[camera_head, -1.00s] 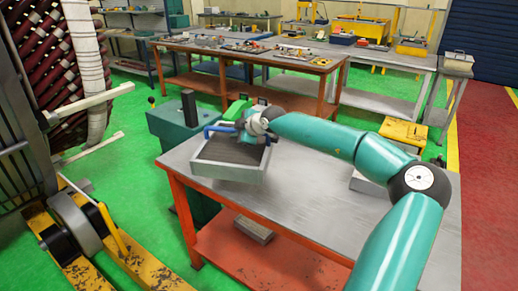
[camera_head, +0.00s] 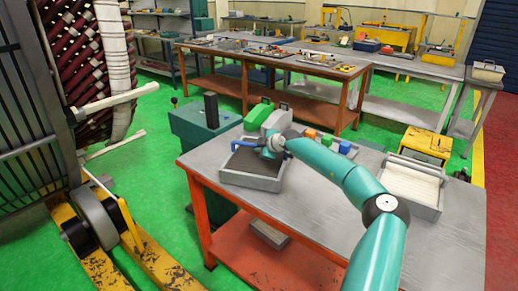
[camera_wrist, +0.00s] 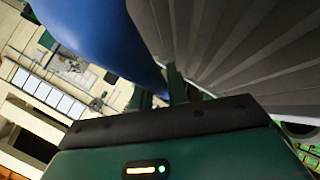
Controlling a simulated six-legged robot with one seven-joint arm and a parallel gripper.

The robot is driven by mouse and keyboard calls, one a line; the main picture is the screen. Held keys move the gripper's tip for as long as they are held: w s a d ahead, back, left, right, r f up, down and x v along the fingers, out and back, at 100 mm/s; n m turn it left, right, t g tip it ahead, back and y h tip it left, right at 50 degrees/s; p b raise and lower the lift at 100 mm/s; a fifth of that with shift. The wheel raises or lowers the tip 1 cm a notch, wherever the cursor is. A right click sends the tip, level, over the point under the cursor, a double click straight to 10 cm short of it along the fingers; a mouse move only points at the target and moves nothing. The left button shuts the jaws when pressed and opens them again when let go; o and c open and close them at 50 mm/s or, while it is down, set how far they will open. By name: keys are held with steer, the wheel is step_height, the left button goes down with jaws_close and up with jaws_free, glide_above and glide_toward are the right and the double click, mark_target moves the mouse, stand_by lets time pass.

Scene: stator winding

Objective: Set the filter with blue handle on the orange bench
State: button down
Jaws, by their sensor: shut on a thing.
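The filter with blue handle is a grey open frame (camera_head: 252,182) with a dark inside. It is at the left end of the near orange bench (camera_head: 330,205), which has a grey top and orange legs. I cannot tell whether its underside touches the top. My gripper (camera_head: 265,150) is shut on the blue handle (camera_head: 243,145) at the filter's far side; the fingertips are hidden. In the wrist view, the blue handle (camera_wrist: 105,35) is large at upper left, the grey pleated filter face (camera_wrist: 240,45) fills the upper right, and the fingers (camera_wrist: 175,85) lie between them.
A grey-green machine part (camera_head: 275,122) stands behind the filter. Small coloured blocks (camera_head: 325,141) lie farther right. A pallet jack (camera_head: 110,225) stands left. The bench's front middle is clear.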

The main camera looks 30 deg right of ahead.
steer(key=shift+f, duration=0.15)
steer(key=c, duration=1.4)
jaws_free()
steer(key=shift+f, duration=0.15)
steer(key=shift+o, duration=0.2)
